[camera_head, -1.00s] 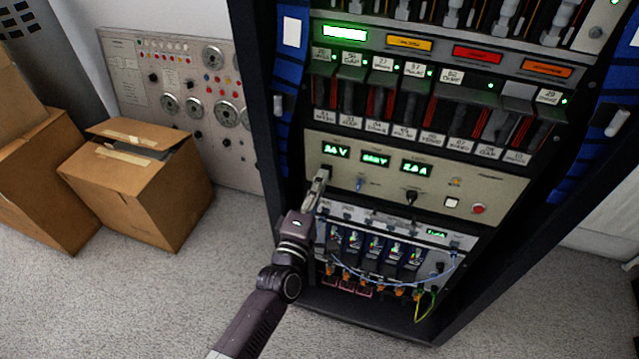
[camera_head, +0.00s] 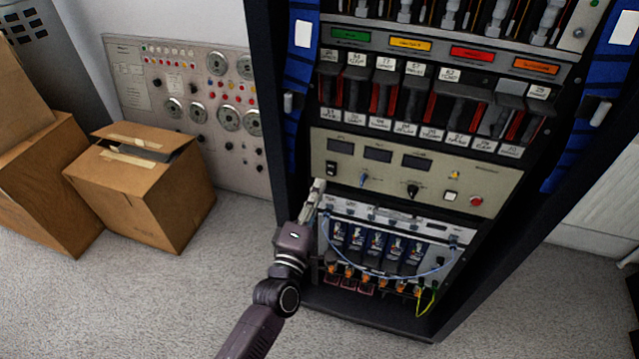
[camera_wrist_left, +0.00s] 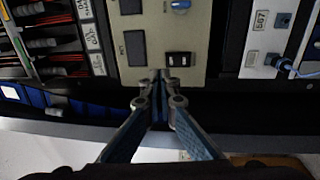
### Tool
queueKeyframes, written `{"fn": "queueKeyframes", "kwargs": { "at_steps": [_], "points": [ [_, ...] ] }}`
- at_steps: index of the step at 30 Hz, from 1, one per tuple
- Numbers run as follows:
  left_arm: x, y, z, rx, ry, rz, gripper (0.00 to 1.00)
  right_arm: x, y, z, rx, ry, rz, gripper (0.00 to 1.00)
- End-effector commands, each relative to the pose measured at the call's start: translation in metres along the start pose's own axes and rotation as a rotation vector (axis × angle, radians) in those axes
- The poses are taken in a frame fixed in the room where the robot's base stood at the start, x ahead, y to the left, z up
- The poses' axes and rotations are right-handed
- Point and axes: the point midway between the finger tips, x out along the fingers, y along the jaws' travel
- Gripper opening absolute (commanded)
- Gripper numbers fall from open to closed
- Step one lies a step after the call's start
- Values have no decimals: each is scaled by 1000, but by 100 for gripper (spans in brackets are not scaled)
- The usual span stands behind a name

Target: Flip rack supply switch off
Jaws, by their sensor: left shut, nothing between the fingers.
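The rack supply switch is a small black rocker (camera_head: 331,168) at the left end of the beige supply panel (camera_head: 470,180). It also shows in the left wrist view (camera_wrist_left: 179,59), just beyond and slightly right of the fingertips. The panel's three displays (camera_head: 377,154) are dark. My left gripper (camera_head: 318,186) is shut and empty, with its tips just below the switch; in the left wrist view the closed fingertips (camera_wrist_left: 160,76) are at the panel's edge. I cannot tell whether they touch it. My right gripper is not in view.
Below the panel is a row of modules with blue cables (camera_head: 375,240). Black breaker-like units (camera_head: 440,100) sit above it. Cardboard boxes (camera_head: 140,190) stand on the floor to the left, and a grey panel with dials (camera_head: 190,100) leans behind them.

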Motion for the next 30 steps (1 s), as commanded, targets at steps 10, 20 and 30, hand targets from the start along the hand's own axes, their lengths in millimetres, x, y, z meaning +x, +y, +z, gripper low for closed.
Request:
{"fn": "queueKeyframes", "kwargs": {
  "at_steps": [10,20,30],
  "points": [
    [-54,12,0,1,-1,-2,0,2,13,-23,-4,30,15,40],
    [-80,20,0,1,-1,0,0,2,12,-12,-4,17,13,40],
    [-80,20,0,1,-1,0,0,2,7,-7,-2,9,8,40]
  ]
}}
